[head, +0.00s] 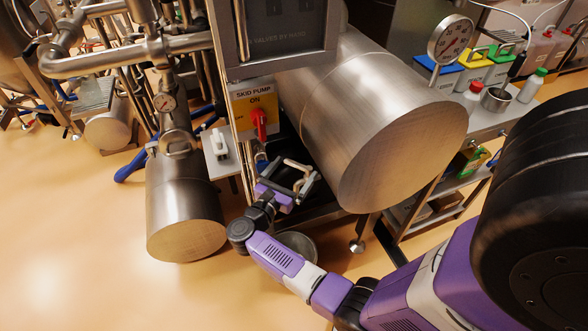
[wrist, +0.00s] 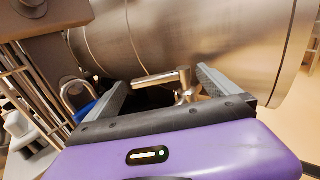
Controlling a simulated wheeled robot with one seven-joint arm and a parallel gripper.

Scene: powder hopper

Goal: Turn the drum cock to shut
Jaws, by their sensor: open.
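The drum (head: 375,115) is a large steel cylinder lying level above my gripper, and it fills the top of the wrist view (wrist: 200,40). The drum cock's metal lever handle (wrist: 160,79) shows in the wrist view, crosswise between my fingers, with a short stem bending down at its right end. In the head view the pale handle (head: 297,164) is just at my fingers. My gripper (head: 293,177) is open, with one finger on each side of the handle in the wrist view (wrist: 162,82). Contact cannot be told. The cock's body is mostly hidden by my gripper.
A padlock (wrist: 79,98) with a blue body hangs left of my left finger. The skid pump switch (head: 260,122), with a red knob, stands left of the drum. A steel pan (head: 299,246) is on the floor below. A shelf bench (head: 440,190) stands to the right.

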